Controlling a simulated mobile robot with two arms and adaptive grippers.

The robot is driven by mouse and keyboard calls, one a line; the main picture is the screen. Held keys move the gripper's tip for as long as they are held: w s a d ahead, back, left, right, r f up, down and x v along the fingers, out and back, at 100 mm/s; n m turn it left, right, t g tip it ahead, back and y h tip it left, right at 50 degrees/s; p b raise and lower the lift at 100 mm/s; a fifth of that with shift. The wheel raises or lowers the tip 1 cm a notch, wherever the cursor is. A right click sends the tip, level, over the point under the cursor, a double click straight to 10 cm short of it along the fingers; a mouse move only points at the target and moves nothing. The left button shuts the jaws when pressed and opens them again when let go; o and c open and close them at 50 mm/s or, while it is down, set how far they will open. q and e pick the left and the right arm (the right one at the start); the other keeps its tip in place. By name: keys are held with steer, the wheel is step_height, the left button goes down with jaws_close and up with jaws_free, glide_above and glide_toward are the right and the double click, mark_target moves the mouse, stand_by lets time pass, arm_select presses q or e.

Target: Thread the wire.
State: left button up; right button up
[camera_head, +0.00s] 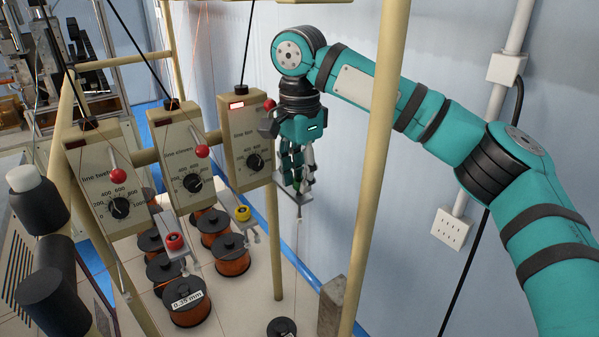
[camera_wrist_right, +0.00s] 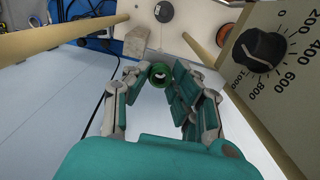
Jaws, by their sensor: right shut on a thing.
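Fingers hide most of that piece in the head view. A thin wire (camera_head: 298,238) hangs below the bracket. Similar brackets to the left carry a yellow piece (camera_head: 242,213) and a red piece (camera_head: 174,241). My left gripper is out of view.
Two more tension boxes with dials, left (camera_head: 105,180) and middle (camera_head: 182,157), hang on a beige frame. A beige post (camera_head: 377,170) stands between my right arm's elbow and the boxes. The blue-white wall is close behind, with a grey block (camera_head: 331,306) below.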

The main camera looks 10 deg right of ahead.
steer(key=shift+f, duration=0.7)
steer(key=o, duration=0.8)
steer(key=shift+c, duration=0.2)
steer(key=shift+r, duration=0.1)
